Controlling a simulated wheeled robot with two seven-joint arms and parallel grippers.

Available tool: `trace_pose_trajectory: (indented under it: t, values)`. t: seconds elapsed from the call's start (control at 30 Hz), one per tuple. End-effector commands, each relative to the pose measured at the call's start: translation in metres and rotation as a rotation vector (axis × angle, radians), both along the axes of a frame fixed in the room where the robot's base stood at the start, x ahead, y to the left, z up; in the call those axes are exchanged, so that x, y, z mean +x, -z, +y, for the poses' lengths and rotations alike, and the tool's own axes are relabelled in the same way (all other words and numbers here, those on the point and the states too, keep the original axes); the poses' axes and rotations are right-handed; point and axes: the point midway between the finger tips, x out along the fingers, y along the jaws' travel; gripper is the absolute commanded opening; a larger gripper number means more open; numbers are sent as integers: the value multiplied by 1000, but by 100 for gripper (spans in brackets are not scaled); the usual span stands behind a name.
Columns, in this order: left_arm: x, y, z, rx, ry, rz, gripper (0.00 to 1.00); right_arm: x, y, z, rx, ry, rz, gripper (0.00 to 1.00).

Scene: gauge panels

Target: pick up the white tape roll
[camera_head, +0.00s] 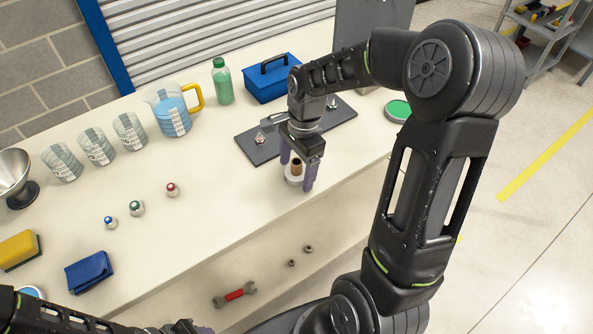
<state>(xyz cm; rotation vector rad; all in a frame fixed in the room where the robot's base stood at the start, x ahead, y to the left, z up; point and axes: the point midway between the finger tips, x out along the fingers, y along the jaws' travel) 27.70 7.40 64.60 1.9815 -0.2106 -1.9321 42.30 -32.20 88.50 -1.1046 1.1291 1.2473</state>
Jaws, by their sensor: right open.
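The white tape roll (292,181) stands on the table near its front edge, with its brown core showing. My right gripper (298,173) is above and around it, pointing down. Its two purple-grey fingers are open, one on each side of the roll, and partly hide it. I cannot tell whether the fingers touch it. My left gripper (188,328) shows only in part at the bottom edge, far from the roll, and its jaws are not clear.
A dark plate (262,153) with small metal parts lies just behind the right gripper. A blue toolbox (272,82), a green bottle (222,84) and a measuring jug (170,112) stand farther back.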

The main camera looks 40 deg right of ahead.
Motion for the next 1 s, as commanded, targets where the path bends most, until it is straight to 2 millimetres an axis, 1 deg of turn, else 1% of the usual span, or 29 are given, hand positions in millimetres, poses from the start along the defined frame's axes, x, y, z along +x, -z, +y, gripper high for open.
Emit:
trace_pose_trajectory:
  t: [0.13,0.9,0.93,1.0]
  values:
    - [0,0,0,0,0,0,36,0,0,0,0,0,0,79]
    - [0,0,0,0,0,0,36,0,0,0,0,0,0,16]
    - [0,0,0,0,0,0,36,0,0,0,0,0,0,14]
    - [0,0,0,0,0,0,36,0,0,0,0,0,0,14]
